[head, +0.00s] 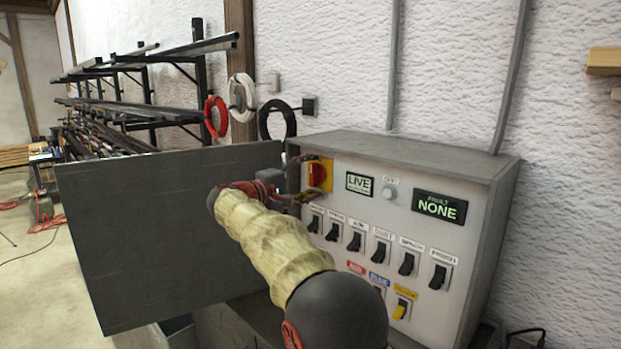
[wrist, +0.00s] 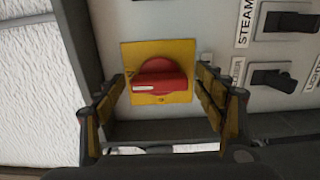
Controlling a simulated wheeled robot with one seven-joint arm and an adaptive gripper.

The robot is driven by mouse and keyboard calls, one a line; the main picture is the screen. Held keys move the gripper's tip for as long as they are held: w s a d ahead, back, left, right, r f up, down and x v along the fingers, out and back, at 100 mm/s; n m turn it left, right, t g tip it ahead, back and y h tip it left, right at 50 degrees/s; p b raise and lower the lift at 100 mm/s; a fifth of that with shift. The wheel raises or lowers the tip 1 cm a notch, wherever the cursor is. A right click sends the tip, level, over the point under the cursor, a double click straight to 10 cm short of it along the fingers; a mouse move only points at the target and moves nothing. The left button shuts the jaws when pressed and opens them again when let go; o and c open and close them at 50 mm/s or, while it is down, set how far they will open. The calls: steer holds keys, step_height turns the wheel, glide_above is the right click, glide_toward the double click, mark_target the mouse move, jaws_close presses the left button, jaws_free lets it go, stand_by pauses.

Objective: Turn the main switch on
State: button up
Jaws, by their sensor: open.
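The main switch (head: 316,174) is a red rotary knob on a yellow plate at the upper left of the grey control box's front. In the wrist view, the red knob (wrist: 158,76) sits centrally, its handle bar lying across the picture with a white mark at its left end. In the head view the bar looks upright. My gripper (head: 308,178) is open at the switch. In the wrist view, the fingers of my gripper (wrist: 161,82) stand left and right of the yellow plate, apart from the knob. A display (head: 359,184) reads LIVE.
The box also carries a small round button (head: 390,193), a display (head: 439,207) reading NONE, and a row of black rocker switches (head: 381,248). A yellow switch (head: 401,308) sits below. A dark open door (head: 140,225) stands left of the box, close to my arm.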

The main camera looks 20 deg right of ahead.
steer(key=shift+a, duration=0.1)
steer(key=v, duration=1.2)
